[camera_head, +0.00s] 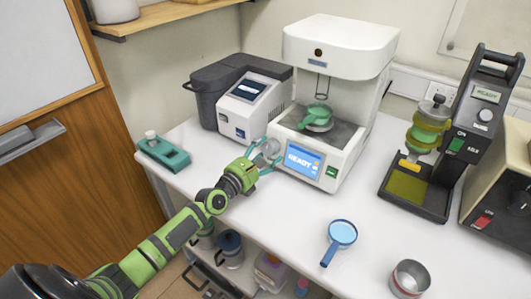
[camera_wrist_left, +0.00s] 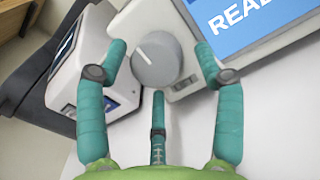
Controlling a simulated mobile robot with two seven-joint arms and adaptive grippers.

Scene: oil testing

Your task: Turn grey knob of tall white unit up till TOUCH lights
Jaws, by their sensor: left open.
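The tall white unit (camera_head: 345,52) stands at the back of the white bench, with a blue screen (camera_head: 304,161) that reads READY. Its grey knob (camera_head: 272,148) is at the left of the screen. In the left wrist view the knob (camera_wrist_left: 157,62) shows a white mark towards its upper left. My left gripper (camera_head: 262,160) is open at the knob. In the left wrist view its teal fingers stand around the knob's left, right and lower sides; I cannot tell whether they touch it. My right gripper is not in view.
A grey-and-white box unit (camera_head: 252,103) stands close on the left. A teal device (camera_head: 163,152) lies at the bench's left edge. A blue magnifier (camera_head: 341,236), a metal cup (camera_head: 409,278) and a black stand (camera_head: 443,150) are to the right. The bench between them is clear.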

